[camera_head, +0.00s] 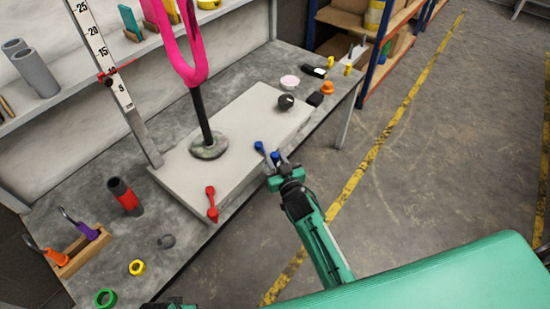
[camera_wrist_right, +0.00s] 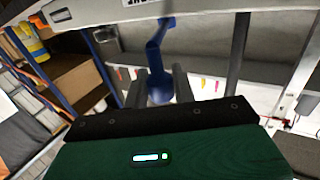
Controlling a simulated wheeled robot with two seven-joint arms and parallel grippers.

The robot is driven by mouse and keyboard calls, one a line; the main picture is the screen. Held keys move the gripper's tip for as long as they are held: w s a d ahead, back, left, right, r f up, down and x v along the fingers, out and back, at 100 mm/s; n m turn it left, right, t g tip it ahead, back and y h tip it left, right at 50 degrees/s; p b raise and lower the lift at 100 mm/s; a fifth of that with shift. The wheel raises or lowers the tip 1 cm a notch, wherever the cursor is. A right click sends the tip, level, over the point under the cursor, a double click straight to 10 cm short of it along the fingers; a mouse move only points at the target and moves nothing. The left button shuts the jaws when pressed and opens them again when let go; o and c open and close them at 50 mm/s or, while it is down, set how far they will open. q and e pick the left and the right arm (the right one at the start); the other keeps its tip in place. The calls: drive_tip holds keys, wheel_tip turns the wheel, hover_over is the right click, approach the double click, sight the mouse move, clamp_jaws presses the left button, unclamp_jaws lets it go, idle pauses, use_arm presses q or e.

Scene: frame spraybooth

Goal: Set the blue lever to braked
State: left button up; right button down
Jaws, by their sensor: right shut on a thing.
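The blue lever (camera_head: 261,148) is at the right front edge of the pale board on the bench. My right gripper (camera_head: 278,160) reaches it from the front right and is shut on its round end. In the right wrist view the blue lever (camera_wrist_right: 158,55) runs up from its ball between my two grey fingers (camera_wrist_right: 160,82). The fingers hide part of the ball. Only a small dark and green bit of my left gripper (camera_head: 175,304) shows at the bottom edge, so its fingers cannot be made out.
A red lever (camera_head: 211,203) stands on the board's front edge. A pink frame on a dark post (camera_head: 203,120) rises from the pale board (camera_head: 250,110). A black knob (camera_head: 286,101) is near the back right. Free floor lies to the right.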

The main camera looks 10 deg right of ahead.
drive_tip(key=c, duration=1.2)
unclamp_jaws()
drive_tip(key=shift+o, duration=0.2)
drive_tip(key=s+d, duration=0.2)
drive_tip(key=s, duration=1.1)
drive_tip(key=shift+s, duration=0.3)
